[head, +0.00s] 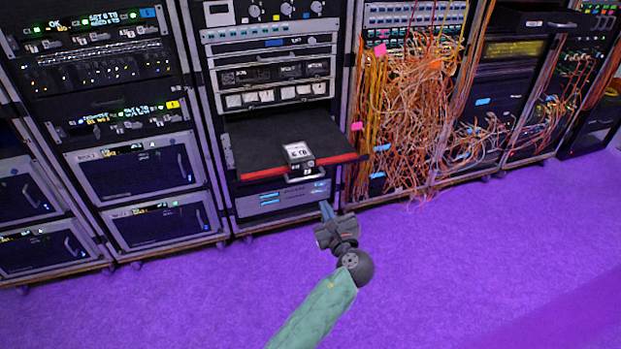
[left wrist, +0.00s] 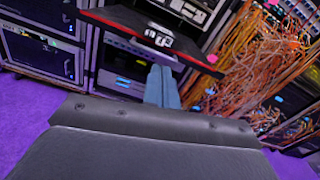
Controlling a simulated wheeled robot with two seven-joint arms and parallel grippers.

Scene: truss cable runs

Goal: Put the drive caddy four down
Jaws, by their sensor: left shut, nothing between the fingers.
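The drive caddy (head: 299,156) is a small dark box with a white label on top. It sits on a black pull-out shelf (head: 250,142) with a red front edge, near that edge. It also shows in the left wrist view (left wrist: 158,38), past the fingertips. My left gripper (head: 326,208) is shut and empty, below and in front of the shelf, apart from the caddy. Its blue-grey fingers show together in the left wrist view (left wrist: 162,84). My right gripper is in neither view.
A grey unit (head: 285,199) sits under the shelf. Orange cables (head: 405,110) hang in a tangle from the rack to the right. Black rack units (head: 135,170) stand to the left. The purple floor (head: 440,265) in front of the racks is clear.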

